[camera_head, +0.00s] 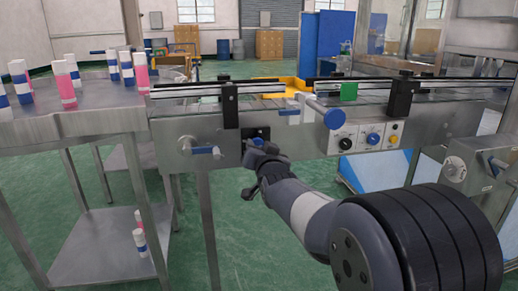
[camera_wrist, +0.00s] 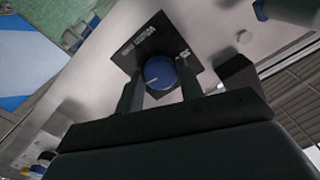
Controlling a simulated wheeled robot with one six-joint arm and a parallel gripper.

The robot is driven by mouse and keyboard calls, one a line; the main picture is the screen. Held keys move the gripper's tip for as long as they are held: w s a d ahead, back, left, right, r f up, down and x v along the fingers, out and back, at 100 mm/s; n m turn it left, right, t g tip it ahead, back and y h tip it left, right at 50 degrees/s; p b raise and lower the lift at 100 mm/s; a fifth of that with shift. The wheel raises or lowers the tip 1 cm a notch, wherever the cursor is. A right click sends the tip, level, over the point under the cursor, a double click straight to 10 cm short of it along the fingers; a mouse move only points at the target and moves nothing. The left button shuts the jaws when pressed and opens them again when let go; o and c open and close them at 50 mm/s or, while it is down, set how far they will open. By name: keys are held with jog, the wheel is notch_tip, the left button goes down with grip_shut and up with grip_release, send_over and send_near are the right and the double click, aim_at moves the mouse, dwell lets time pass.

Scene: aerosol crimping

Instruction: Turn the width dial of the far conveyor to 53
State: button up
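The width dial is a blue round knob (camera_wrist: 160,72) with a pale pointer line, on a black square plate (camera_wrist: 151,45) with small white lettering I cannot read. In the head view the plate (camera_head: 249,133) sits on the conveyor's front panel, and my gripper (camera_head: 259,146) covers most of the dial. In the wrist view my gripper's two dark fingers (camera_wrist: 160,78) stand apart, one on each side of the knob, very close to it. I cannot tell whether they press on it. No readable dial value shows.
A blue-handled crank (camera_head: 203,150) sticks out left of the dial, and a blue-ended handle (camera_head: 326,113) is to its right above a control box (camera_head: 366,137). A steel table (camera_head: 100,110) with several capped bottles stands at left.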

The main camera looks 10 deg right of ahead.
jog(key=o, duration=0.4)
jog(key=shift+c, duration=0.2)
jog(key=shift+s, duration=0.1)
jog(key=s+p, duration=0.1)
jog(key=s, duration=0.9)
jog(key=shift+s+p, duration=0.35)
